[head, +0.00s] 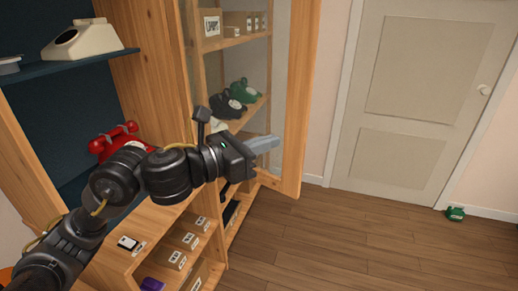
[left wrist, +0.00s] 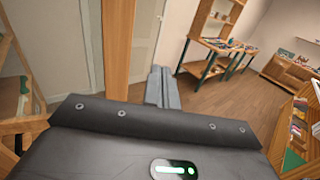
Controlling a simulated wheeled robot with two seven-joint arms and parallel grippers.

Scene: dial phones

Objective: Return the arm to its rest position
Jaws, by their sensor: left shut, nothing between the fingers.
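My left arm reaches in from the lower left in the head view. My left gripper (head: 263,145) is shut and empty, its grey fingers pointing right in front of the open glass door of the shelf cabinet (head: 294,100). In the left wrist view the shut fingers (left wrist: 162,88) show at the middle, just right of a wooden upright. I cannot tell whether they touch the door. My right gripper is in neither view.
A red phone (head: 117,139) and a cream phone (head: 85,40) sit on the left shelves. Dark and green phones (head: 243,91) stand inside the cabinet. A small green phone (head: 455,213) lies on the floor by the white door (head: 418,90).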

